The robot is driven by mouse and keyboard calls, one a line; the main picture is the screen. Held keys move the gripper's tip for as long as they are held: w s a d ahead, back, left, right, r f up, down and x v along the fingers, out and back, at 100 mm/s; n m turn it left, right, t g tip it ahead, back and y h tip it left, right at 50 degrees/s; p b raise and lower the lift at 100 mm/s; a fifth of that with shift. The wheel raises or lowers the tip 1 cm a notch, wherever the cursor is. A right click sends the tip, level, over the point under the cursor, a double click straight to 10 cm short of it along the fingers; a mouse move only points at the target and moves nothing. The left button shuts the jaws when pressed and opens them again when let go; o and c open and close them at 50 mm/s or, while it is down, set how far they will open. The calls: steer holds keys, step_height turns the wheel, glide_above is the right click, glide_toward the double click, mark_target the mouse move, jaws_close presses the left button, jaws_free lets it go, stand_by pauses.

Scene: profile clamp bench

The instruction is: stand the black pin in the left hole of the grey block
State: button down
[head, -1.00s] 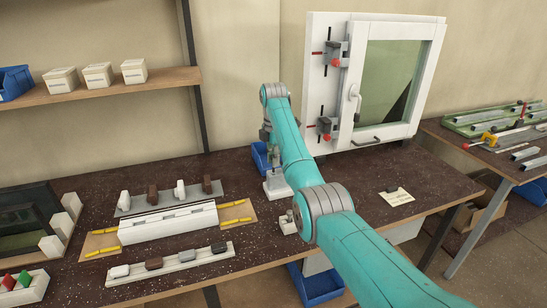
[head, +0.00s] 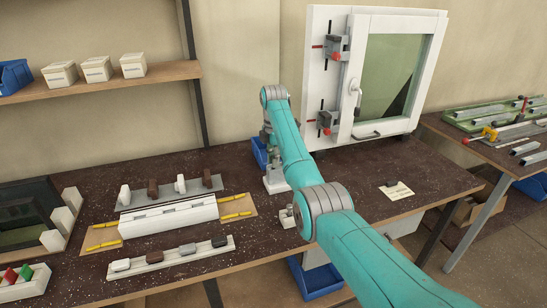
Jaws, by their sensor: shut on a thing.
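My gripper (head: 268,148) is small in the head view, at the far end of my turquoise arm, low over the back of the dark bench. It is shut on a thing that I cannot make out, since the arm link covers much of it. I cannot pick out the black pin. A pale grey block (head: 275,184) stands just below my gripper, partly behind the arm. Its holes are not clear. A smaller pale block (head: 287,217) sits nearer, half covered by the arm's elbow.
A white window frame (head: 330,85) with clamps stands at the back right. A blue bin (head: 259,153) is behind my gripper. White profiles (head: 170,219) and a rail with several grips (head: 128,271) lie at the left. The bench right of the arm is mostly clear, with a note (head: 400,191).

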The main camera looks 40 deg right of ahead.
steer(key=shift+f, duration=0.75)
steer(key=c, duration=1)
jaws_free()
steer(key=shift+r, duration=0.15)
steer(key=shift+r, duration=3.9)
steer(key=shift+s, duration=0.1)
